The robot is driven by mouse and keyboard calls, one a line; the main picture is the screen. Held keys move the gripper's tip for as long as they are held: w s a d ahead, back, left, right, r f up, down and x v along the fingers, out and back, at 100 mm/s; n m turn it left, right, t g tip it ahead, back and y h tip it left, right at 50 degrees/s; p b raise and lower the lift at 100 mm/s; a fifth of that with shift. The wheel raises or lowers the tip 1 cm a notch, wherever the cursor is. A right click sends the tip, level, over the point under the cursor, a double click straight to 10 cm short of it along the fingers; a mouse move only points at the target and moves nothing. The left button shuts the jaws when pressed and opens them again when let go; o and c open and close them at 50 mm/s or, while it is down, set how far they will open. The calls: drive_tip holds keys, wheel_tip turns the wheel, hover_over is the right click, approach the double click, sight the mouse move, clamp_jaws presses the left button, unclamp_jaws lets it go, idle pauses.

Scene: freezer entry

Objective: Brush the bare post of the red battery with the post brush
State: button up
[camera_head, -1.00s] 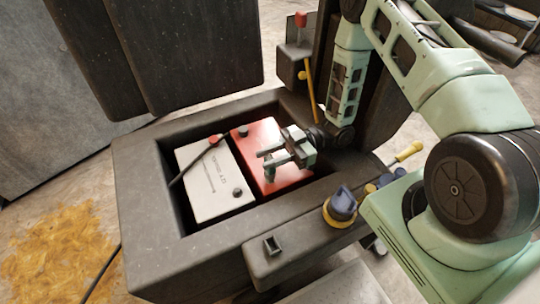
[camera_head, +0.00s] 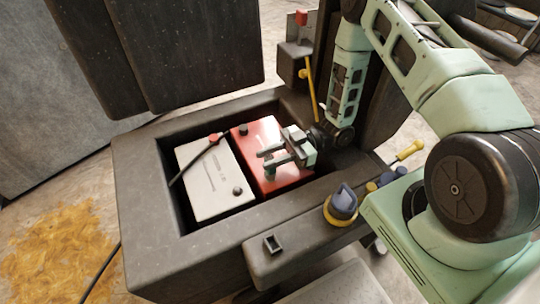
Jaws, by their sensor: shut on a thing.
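The red battery (camera_head: 254,134) sits in the dark box's recess, right of the white battery. One dark post (camera_head: 243,130) shows at its far left corner. My gripper (camera_head: 270,160) is over the near half of the red battery, fingers pointing left. It is shut on a small dark object (camera_head: 270,173) under the fingertips, which appears to be the post brush. The object is mostly hidden, and I cannot tell whether it touches a post beneath it.
The white battery (camera_head: 208,181) has a black cable with a red clamp end (camera_head: 213,138) lying over it. The box rim (camera_head: 150,215) surrounds both. A blue and yellow knob-like item (camera_head: 341,204) and a small square holder (camera_head: 272,244) are on the front ledge. A yellow-handled tool (camera_head: 409,150) lies at right.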

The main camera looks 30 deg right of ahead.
drive_tip(key=shift+d+r+p, duration=0.1)
drive_tip(key=shift+r+p, duration=0.2)
drive_tip(key=shift+p, duration=0.05)
drive_tip(key=shift+w+d, duration=0.25)
drive_tip(key=shift+d, duration=0.1)
idle(1.5)
drive_tip(key=shift+f, duration=0.25)
drive_tip(key=shift+s+a+f+b, duration=0.1)
drive_tip(key=shift+s+f+b, duration=0.1)
drive_tip(key=shift+f+b, duration=0.15)
drive_tip(key=shift+r, duration=0.1)
drive_tip(key=shift+r+p, duration=0.3)
drive_tip(key=shift+p, duration=0.1)
